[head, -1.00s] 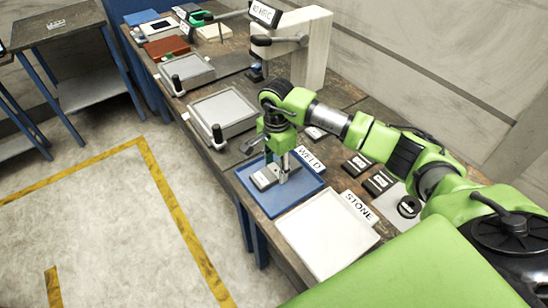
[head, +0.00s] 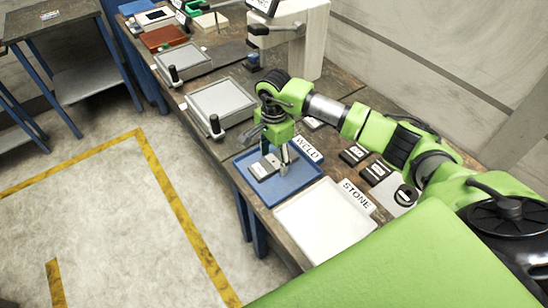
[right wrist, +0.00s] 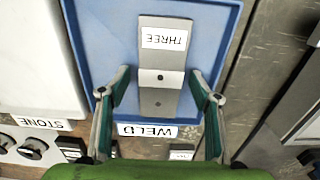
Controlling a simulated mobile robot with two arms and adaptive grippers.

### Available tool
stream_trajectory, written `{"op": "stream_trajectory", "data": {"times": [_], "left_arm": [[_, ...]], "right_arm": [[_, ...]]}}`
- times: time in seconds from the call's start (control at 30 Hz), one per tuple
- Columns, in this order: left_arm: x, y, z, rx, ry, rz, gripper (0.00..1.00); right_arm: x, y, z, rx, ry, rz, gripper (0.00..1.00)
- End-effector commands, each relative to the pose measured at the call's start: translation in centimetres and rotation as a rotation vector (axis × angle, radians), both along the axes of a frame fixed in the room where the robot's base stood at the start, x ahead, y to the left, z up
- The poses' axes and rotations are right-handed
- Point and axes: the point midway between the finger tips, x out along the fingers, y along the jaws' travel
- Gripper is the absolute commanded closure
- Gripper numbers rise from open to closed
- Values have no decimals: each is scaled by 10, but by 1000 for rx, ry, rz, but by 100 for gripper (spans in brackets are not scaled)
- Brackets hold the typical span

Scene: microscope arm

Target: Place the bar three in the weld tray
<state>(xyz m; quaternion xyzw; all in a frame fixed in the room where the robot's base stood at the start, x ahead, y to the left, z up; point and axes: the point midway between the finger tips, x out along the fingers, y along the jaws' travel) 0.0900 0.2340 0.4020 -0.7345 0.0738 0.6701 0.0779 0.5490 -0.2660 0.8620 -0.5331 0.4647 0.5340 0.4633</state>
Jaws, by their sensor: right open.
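Bar three (head: 264,168) is a flat grey metal bar with a white label. It lies inside the blue weld tray (head: 296,188), which has a white WELD card (head: 308,149) at its edge. In the right wrist view, the bar (right wrist: 162,72) shows its THREE label upside down, and the tray (right wrist: 92,40) is around it. My right gripper (head: 277,157) is above the tray. In the right wrist view, its fingers (right wrist: 160,90) are open, one on each side of the bar with gaps between. My left gripper is not in view.
A white stone tray (head: 318,224) with a STONE card stands beside the weld tray. Dark labelled blocks (head: 376,172) lie behind. Grey trays (head: 222,104) and a white microscope-like stand (head: 305,40) are farther along the bench. Open floor lies left.

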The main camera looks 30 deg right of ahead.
Motion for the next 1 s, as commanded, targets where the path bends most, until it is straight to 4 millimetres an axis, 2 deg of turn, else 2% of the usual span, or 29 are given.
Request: {"op": "stream_trajectory", "data": {"times": [0.17,0.4,0.53,0.7,1.0], "left_arm": [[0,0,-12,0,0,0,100],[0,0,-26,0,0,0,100],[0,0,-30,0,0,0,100],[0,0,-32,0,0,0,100],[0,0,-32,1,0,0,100]], "right_arm": [[3,-1,30,-1,-9,1,42],[2,0,83,0,-9,1,42],[1,0,103,0,-5,0,42],[1,0,117,-1,-3,1,42],[0,0,119,0,-2,0,42]]}}
